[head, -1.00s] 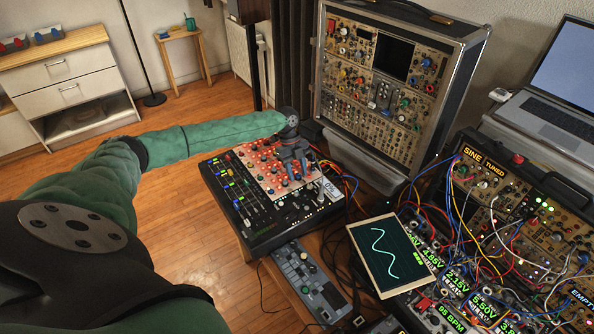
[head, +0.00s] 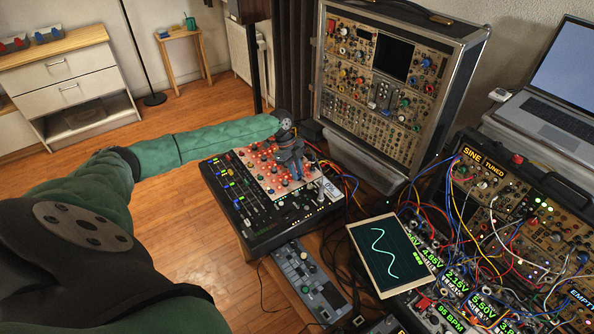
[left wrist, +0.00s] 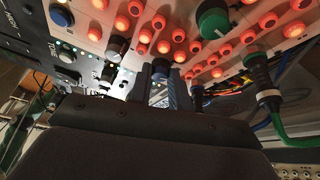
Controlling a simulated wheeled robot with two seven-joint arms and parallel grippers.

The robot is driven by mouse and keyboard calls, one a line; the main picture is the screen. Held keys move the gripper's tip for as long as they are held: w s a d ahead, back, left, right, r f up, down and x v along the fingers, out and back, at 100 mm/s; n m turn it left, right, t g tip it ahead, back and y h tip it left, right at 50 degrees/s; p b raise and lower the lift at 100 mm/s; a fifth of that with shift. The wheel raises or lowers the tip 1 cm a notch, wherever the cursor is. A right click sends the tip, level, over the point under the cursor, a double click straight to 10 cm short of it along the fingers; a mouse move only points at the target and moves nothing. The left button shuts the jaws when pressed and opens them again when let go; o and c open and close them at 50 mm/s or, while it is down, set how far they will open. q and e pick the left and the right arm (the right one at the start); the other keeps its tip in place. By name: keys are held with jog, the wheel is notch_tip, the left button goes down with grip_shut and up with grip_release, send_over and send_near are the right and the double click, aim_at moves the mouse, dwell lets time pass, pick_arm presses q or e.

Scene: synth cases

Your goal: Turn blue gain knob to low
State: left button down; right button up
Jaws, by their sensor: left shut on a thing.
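The mixer panel (head: 262,172) is a dark unit with an orange-dotted upper section on the desk. My left gripper (head: 296,174) reaches down onto that section from the left. In the left wrist view, the two fingers of my left gripper (left wrist: 160,88) stand on either side of a small dark blue knob (left wrist: 160,68) and are shut on it. The fingers hide much of this knob, and its pointer cannot be read. Another blue knob (left wrist: 61,16) sits at the upper left of the wrist view, apart from the fingers. My right gripper is not in view.
A large green knob (left wrist: 213,20) and several orange knobs surround the fingers. A green cable plug (left wrist: 262,78) stands to the right. In the head view, a tablet with a sine wave (head: 391,254), a synth case (head: 385,75) and many patch cables crowd the right.

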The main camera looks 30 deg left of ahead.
pick_arm(q)
jog(key=n+t, duration=0.1)
jog(key=n, duration=0.1)
jog(key=shift+s+n+p, duration=0.15)
jog(key=shift+n+p, duration=0.15)
jog(key=shift+n, duration=0.1)
jog(key=n+t+p, duration=0.1)
jog(key=n, duration=0.1)
jog(key=shift+s+n, duration=0.1)
jog(key=shift+n, duration=0.2)
jog(key=shift+n+t+y+p, duration=0.45)
jog(key=shift+n+t, duration=0.15)
jog(key=shift+n, duration=0.8)
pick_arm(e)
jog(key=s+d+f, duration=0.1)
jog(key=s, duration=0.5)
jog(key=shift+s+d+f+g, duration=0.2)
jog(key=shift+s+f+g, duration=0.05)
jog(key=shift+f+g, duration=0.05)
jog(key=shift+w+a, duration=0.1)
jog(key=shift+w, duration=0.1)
pick_arm(q)
jog(key=c, duration=1.3)
grip_release()
